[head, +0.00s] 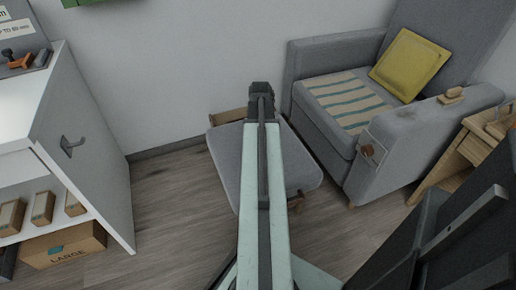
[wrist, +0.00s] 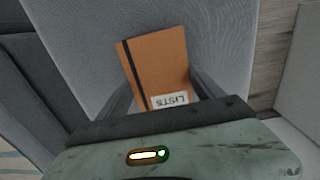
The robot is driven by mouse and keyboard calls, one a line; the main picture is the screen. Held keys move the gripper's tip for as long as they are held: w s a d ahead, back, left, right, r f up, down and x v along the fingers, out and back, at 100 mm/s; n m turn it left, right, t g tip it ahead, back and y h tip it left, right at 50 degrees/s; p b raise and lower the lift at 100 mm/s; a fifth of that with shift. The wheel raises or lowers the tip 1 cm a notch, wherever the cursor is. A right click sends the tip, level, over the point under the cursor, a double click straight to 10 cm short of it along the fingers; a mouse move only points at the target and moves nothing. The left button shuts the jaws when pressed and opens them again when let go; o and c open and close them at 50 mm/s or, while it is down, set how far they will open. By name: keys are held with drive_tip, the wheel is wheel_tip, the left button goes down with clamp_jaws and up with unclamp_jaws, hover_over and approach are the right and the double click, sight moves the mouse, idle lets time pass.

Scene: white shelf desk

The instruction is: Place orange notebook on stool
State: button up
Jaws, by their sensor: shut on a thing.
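The orange notebook (wrist: 158,65), with a dark elastic band and a white "LISTS" label, is between the two fingers of my gripper (wrist: 163,90) in the wrist view. My gripper is shut on it. Behind the notebook is the grey cushioned top of the stool (wrist: 90,30); whether they touch I cannot tell. In the head view the stool (head: 225,155) stands on the floor against the wall side, with my arm reaching over its middle. My gripper (head: 262,90) is at the stool's far side there. The notebook is not clearly seen in that view.
A grey armchair (head: 395,140) with a yellow pillow (head: 410,62) stands close right of the stool. A wooden side table (head: 462,160) is farther right. A white shelf desk (head: 85,150) with small boxes is at left. Floor (head: 175,190) between desk and stool is clear.

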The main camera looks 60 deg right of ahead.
drive_tip(key=f, duration=0.1)
drive_tip(key=f+b, duration=0.1)
drive_tip(key=shift+s+f, duration=0.3)
drive_tip(key=shift+s, duration=0.05)
drive_tip(key=shift+s+r+p, duration=0.2)
drive_tip(key=shift+s+p, duration=0.1)
drive_tip(key=shift+d+f, duration=0.1)
drive_tip(key=o, duration=1.5)
drive_tip(key=shift+s, duration=0.1)
wheel_tip(320, 180, up, 12)
drive_tip(key=p, duration=1.2)
